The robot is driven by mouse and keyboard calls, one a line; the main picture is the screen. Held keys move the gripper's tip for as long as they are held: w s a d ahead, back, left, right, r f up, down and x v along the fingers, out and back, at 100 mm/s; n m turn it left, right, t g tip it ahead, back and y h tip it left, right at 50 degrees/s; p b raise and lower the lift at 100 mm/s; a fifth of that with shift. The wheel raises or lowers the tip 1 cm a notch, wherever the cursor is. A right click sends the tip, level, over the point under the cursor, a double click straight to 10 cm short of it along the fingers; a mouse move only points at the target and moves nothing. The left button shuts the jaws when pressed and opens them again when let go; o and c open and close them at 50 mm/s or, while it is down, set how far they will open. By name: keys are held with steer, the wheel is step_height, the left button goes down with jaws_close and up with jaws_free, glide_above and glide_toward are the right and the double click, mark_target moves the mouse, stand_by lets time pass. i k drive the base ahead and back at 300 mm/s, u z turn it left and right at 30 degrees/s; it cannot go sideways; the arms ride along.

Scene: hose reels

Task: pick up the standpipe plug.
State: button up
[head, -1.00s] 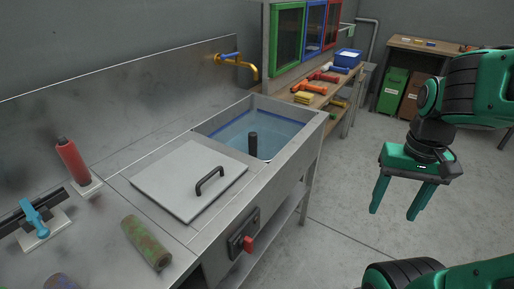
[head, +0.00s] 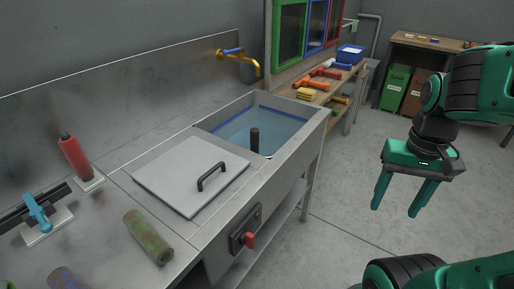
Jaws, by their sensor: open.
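The standpipe plug (head: 255,140) is a dark upright cylinder standing in the blue-looking water of the metal sink basin (head: 318,118). Its upper part shows above the water; its lower end is hard to make out. My gripper (head: 394,208) is green, with two fingers apart and pointing down. It is empty and hangs over the floor to the right of the sink, well away from the plug.
A grey lid (head: 172,178) with a black handle lies left of the basin. A brass tap (head: 240,60) is on the wall behind. A red knob (head: 249,240) sticks out of the sink's front. A rusty cylinder (head: 148,237) lies on the counter.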

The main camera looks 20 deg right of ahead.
mark_target(255, 132)
steer(key=z, duration=0.45)
steer(key=i, duration=0.4)
steer(key=z, duration=0.45)
